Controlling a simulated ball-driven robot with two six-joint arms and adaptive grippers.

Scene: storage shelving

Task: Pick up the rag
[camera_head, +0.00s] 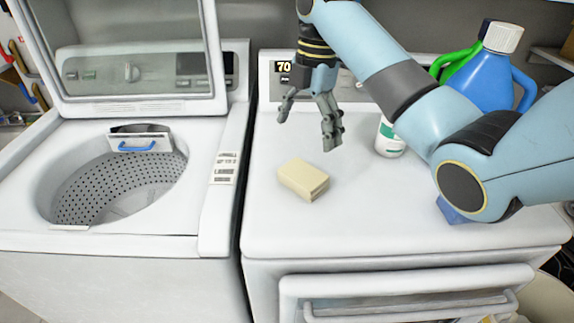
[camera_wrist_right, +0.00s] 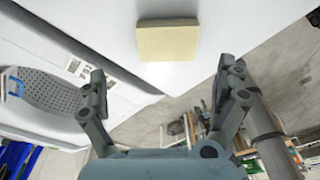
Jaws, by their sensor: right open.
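A pale beige block (camera_head: 303,179), like a sponge or folded cloth, lies on the white dryer top (camera_head: 400,222). I cannot tell whether it is the rag. A blue patch (camera_head: 452,212) shows at the lower edge of my right arm, mostly hidden; it may be cloth. My right gripper (camera_head: 307,128) is open and empty, pointing down above and behind the beige block, not touching it. In the right wrist view the block (camera_wrist_right: 168,40) lies beyond the two spread fingers of the gripper (camera_wrist_right: 160,82). My left gripper is not in view.
An open washer (camera_head: 222,185) with a raised lid stands at the left. A blue jug (camera_head: 485,80), a green handle (camera_head: 455,60) and a white bottle (camera_head: 388,140) stand at the back right, partly behind my arm. The dryer's front left is clear.

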